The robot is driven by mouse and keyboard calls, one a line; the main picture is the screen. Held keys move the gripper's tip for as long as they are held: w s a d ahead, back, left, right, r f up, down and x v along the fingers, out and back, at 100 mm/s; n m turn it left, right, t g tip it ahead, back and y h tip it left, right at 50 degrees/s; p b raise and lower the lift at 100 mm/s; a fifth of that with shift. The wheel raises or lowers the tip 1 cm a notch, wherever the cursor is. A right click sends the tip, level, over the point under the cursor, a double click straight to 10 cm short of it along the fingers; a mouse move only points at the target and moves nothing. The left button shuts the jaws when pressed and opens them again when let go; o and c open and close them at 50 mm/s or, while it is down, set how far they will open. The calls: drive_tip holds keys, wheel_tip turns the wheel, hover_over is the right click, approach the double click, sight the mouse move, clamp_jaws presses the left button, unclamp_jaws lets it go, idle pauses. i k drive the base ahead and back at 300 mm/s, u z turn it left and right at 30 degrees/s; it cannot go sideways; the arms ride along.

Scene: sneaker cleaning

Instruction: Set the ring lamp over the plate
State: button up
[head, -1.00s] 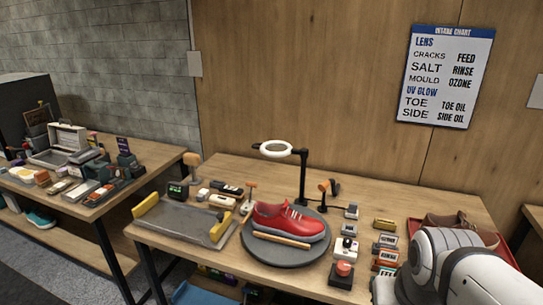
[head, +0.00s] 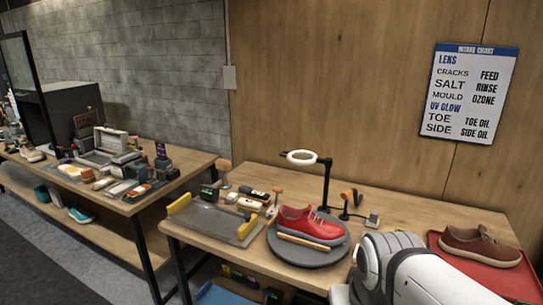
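The ring lamp (head: 302,157) is a white ring on a black post (head: 327,186) that stands at the back edge of the round grey plate (head: 306,253). The ring is raised above the plate's back left side, toward the wall. A red sneaker (head: 311,223) sits on the plate, with a thin wooden stick (head: 303,241) along its near side. My white arm shows at the lower right. My gripper is not visible in the head view.
A grey tray with yellow ends (head: 210,220) lies left of the plate. Small bottles and tools stand behind it. A brown shoe (head: 480,245) sits on a red tray (head: 441,243) at right. My arm covers the table front right. An intake chart (head: 468,93) hangs on the wall.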

sight(327, 162)
drive_tip(key=u, duration=0.1)
drive_tip(key=i, duration=1)
drive_tip(key=z, duration=1.2)
drive_tip(key=k, duration=1)
drive_tip(key=u, duration=0.75)
drive_tip(key=i, duration=0.35)
